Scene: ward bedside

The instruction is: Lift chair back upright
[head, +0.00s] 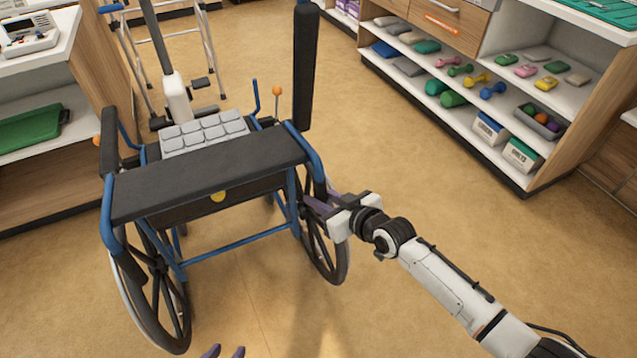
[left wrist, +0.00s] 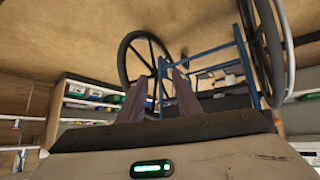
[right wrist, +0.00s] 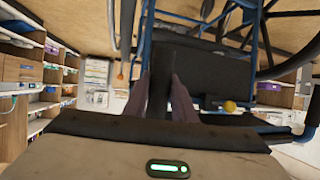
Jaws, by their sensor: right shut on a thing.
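The wheelchair (head: 165,262) has a blue frame and large dark wheels. Its broad black back panel (head: 205,172) faces me and looks folded or slanted, with a yellow knob (head: 217,197) below its edge. My right gripper (head: 312,207) is at the chair's right side, by the wheel. In the right wrist view its purple fingers (right wrist: 172,95) are close together around a dark part; exactly which part is unclear. My left gripper (head: 224,352) shows only its fingertips at the bottom edge, in front of the chair. In the left wrist view its fingers (left wrist: 160,98) are apart and empty.
A black upright pad (head: 306,66) rises at the chair's right. A walker (head: 205,50) stands behind the chair. Shelves (head: 516,180) with dumbbells and boxes line the right, and a cabinet with a green tray (head: 30,127) the left. The floor between is clear.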

